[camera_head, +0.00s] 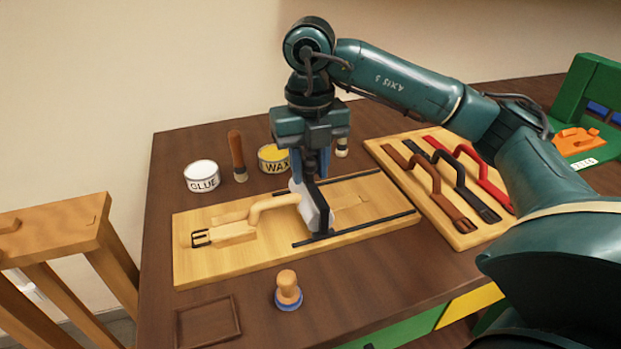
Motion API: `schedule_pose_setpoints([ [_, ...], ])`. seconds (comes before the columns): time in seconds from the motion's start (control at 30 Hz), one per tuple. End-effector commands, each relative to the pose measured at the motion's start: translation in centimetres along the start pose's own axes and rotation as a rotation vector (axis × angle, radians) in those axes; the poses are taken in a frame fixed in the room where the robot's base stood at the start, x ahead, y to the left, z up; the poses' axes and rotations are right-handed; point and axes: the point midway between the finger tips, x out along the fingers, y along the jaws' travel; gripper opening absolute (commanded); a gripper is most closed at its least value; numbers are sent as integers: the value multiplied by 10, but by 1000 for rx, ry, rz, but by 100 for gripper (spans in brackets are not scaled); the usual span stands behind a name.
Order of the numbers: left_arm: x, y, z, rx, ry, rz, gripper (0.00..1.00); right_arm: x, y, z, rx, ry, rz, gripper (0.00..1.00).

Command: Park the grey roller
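The grey roller (312,208) is a pale grey drum on a dark upright holder. It stands at the middle of the light wooden board (240,268), beside the curved end of a tan strap and near the dark rails. My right gripper (312,160) comes down from above and its fingers are around the top of the roller's holder; it looks shut on it. The fingers partly hide the holder, and whether the drum touches the board is hard to tell. My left gripper is not in view.
The tan strap (268,208) with a black buckle lies on the board. Behind are a glue tin (202,178), a brush (237,155) and a wax tin (273,157). In front are a knobbed tool (287,288) and an empty framed patch (208,322). A strap board (455,235) is right.

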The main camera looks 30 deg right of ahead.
Motion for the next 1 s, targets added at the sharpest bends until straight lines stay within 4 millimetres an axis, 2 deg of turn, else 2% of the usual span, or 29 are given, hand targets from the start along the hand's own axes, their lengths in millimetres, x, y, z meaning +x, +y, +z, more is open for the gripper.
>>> schedule_pose_setpoints([
  [0.03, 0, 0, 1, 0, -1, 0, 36, 0, 0, 0, 0, 0, 0, 26],
  [0.23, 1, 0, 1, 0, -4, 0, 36, 0, 0, 0, 0, 0, 0, 11],
  [0.7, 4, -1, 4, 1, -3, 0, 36, 0, -20, 0, 2, 1, -2, 11],
  [1.0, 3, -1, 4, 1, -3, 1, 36, 0, -20, 0, 0, 0, 0, 11],
])
